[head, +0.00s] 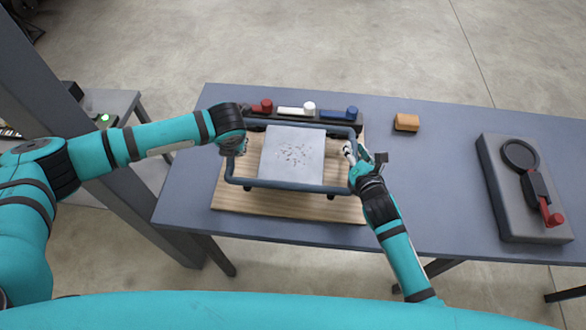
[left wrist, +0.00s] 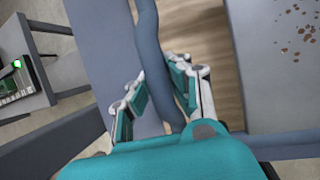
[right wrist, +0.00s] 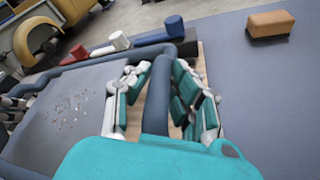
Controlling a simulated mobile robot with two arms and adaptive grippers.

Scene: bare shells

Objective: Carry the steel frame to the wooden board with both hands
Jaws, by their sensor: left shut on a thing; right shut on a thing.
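The steel frame (head: 290,187) is a blue-grey tube loop around a pale speckled plate (head: 292,155). It is over the wooden board (head: 285,204), roughly level; whether it touches the board I cannot tell. My left gripper (head: 238,147) is shut on the frame's left side tube, seen between the fingers in the left wrist view (left wrist: 157,75). My right gripper (head: 352,155) is shut on the right side tube, seen in the right wrist view (right wrist: 157,95). The left fingertips are partly hidden by the arm in the head view.
A dark rack with red, white and blue knobbed pieces (head: 296,110) stands behind the board. An orange-brown block (head: 407,122) lies to the right. A grey fixture with a black ring and red handle (head: 525,190) is at the far right. The table (head: 440,190) between is clear.

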